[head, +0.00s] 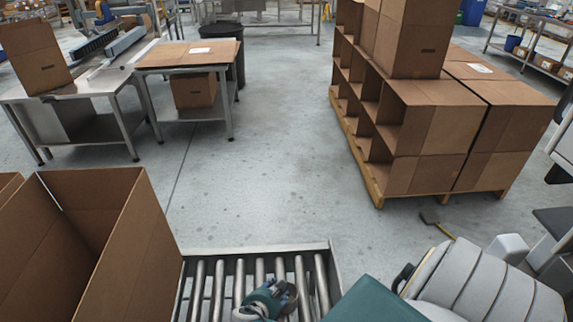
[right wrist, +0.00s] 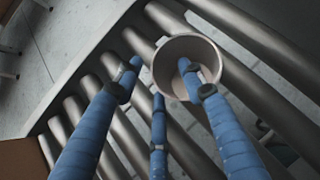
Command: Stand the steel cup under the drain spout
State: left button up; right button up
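The steel cup (right wrist: 173,52) shows in the right wrist view as a pale round rim with its mouth toward the camera, over the metal rollers. My right gripper (right wrist: 160,78) has blue fingers spread apart. One fingertip overlaps the cup's mouth; the other two are left of and below the rim. I cannot tell whether any finger touches the cup. In the head view a blue-and-grey hand (head: 268,299), apparently my right one, is over the rollers at the bottom edge; I cannot make out the cup there. My left gripper and the drain spout are not in view.
The roller conveyor (head: 218,284) ends in a metal rail. An open cardboard box (head: 140,245) stands left of it. The middle floor is clear.

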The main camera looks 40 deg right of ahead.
jog(key=shift+w+d+f, duration=0.15)
jog(key=shift+d+f, duration=0.2)
jog(key=shift+c, duration=0.2)
grip_shut()
jog(key=shift+r, duration=0.1)
